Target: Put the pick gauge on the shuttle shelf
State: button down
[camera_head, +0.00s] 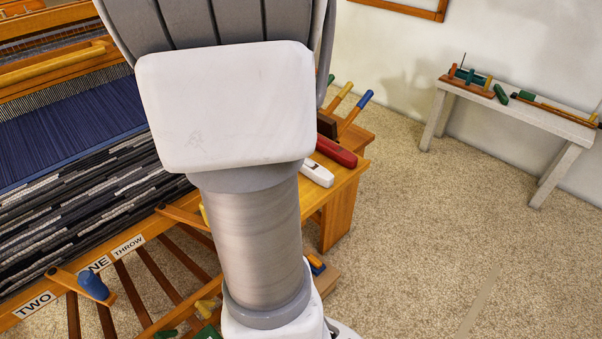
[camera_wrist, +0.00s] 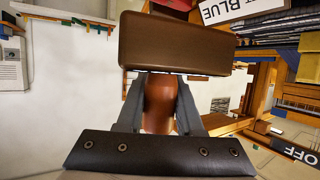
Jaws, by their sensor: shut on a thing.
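In the wrist view my gripper (camera_wrist: 160,100) has its two dark fingers closed around a reddish-brown part. A wide, smooth brown block (camera_wrist: 178,45) sits just beyond the fingertips. Together they look like one held thing, which I take to be the pick gauge. An orange wooden shelf (camera_head: 345,183) stands at the loom's right end, probably the shuttle shelf. A red shuttle-like piece (camera_head: 336,151) and a white piece (camera_head: 316,173) lie on it. My arm covers its left part.
The loom (camera_head: 60,195) with dark striped cloth fills the left. Blue and yellow handles (camera_head: 356,111) stick up behind the shelf. A pale bench (camera_head: 525,120) with pegs and small tools stands by the right wall. The carpet (camera_head: 430,235) between is clear.

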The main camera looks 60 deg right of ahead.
jog(key=s+a+f+m+g+b, duration=0.1)
jog(key=s+a+f+m+g, duration=0.15)
jog(key=s, duration=0.45)
jog(key=shift+g, duration=0.25)
jog(key=w+f, duration=0.2)
jog(key=w, duration=0.1)
jog(key=w+f, duration=0.3)
jog(key=w, duration=0.1)
jog(key=w+f, duration=0.2)
jog(key=w, duration=0.2)
jog(key=shift+d+f, duration=0.15)
jog(key=shift+f, duration=0.1)
jog(key=shift+f+b, duration=0.85)
jog(key=shift+f, duration=1.15)
jog(key=shift+f, duration=0.25)
jog(key=c, duration=0.5)
grip_release()
jog(key=shift+r, duration=0.1)
jog(key=shift+c, duration=0.2)
